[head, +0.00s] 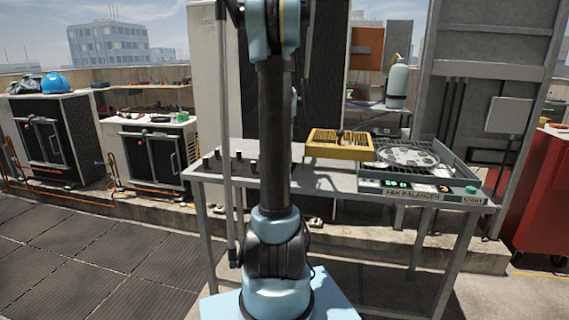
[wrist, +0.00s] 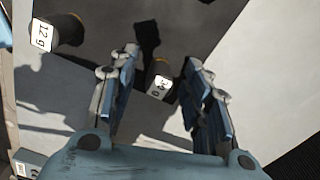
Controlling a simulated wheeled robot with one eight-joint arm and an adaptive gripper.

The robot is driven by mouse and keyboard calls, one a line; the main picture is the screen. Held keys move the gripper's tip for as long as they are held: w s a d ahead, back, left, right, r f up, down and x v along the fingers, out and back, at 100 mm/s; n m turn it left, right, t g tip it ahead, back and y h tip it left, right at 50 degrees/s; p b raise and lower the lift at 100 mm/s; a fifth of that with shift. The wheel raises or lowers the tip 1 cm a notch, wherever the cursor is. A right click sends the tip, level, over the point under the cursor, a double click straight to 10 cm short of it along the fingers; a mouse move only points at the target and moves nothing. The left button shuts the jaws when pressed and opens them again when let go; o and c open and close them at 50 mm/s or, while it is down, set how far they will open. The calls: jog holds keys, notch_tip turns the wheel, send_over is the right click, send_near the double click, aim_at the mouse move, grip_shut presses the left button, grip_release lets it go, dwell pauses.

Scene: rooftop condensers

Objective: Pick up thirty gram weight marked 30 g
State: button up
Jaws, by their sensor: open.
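In the wrist view a small dark weight (wrist: 160,88) with a white label stands on the grey table between my gripper's fingers. Its label starts with a 3 and ends in g; the middle digit is not clear. My gripper (wrist: 161,57) is open around this weight, with a visible gap on both sides. A dark weight marked 12 g (wrist: 68,31) stands to the left, outside the fingers. In the head view several small dark weights (head: 238,157) stand on the left of the table, and my arm hides the gripper.
A yellow tray (head: 357,153) holding small items sits on the table (head: 314,180). The fan balancer (head: 412,196), with a round disc, stands to its right. Another labelled object (wrist: 28,163) shows partly at the wrist view's lower left corner. A red cabinet (head: 537,190) stands at the far right.

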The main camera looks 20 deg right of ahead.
jog(key=c, duration=1)
